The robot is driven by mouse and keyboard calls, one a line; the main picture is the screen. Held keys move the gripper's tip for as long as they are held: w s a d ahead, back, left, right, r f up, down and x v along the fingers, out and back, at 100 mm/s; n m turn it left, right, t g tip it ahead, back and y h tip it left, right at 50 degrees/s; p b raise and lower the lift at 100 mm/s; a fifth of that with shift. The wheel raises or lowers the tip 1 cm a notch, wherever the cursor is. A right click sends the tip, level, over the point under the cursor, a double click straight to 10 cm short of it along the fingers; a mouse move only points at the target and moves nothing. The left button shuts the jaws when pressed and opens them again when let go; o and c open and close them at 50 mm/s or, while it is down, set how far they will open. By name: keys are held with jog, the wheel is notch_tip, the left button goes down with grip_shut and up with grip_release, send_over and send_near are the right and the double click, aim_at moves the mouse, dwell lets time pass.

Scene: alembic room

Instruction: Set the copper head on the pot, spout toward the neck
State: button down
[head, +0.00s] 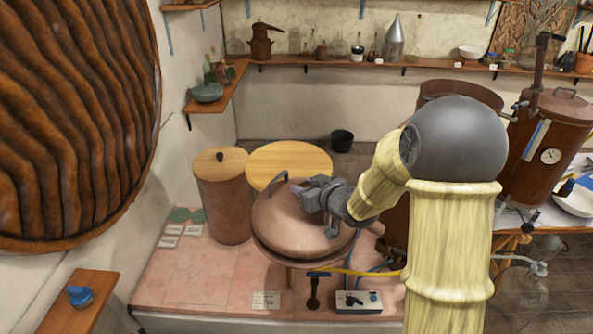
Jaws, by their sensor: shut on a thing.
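The copper head (285,225) is a wide reddish dome with a dark curved piece at its upper left edge. It lies over the pot (275,256), whose dark rim and underside show below it on a stand. I cannot tell whether the head is seated or held just above the rim. My gripper (318,206) comes in from the right and is shut on the head's upper right side. The arm and gripper hide the head's right side. I cannot make out the spout or the neck with certainty; a small brown piece (388,249) shows beside the arm.
The pot stands on a pink tiled bench (190,285). A brown drum (223,205) with a wooden lid and a round wooden top (290,163) are behind it. A control box (358,302) with hoses and a burner (314,290) sit in front. The bench's left front is mostly clear.

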jog(key=s+d+f+m+h+b, duration=0.2)
jog(key=d+f, duration=0.2)
jog(key=f, duration=0.6)
jog(key=s+d+f+m+t+h+b, duration=0.1)
jog(key=s+d+f+m+h+b, duration=0.1)
jog(key=f, duration=0.9)
jog(key=s+d+f+m+t+h+b, duration=0.1)
jog(key=d+f+m+h+b, duration=0.1)
jog(key=d+f, duration=0.4)
notch_tip(320, 180, down, 6)
jog(key=shift+s+d+r+m+h+b, duration=0.35)
jog(key=shift+h+b, duration=0.25)
jog(key=shift+b, duration=0.25)
jog(key=shift+f, duration=0.1)
jog(key=shift+s+d, duration=0.1)
jog(key=shift+s, duration=0.05)
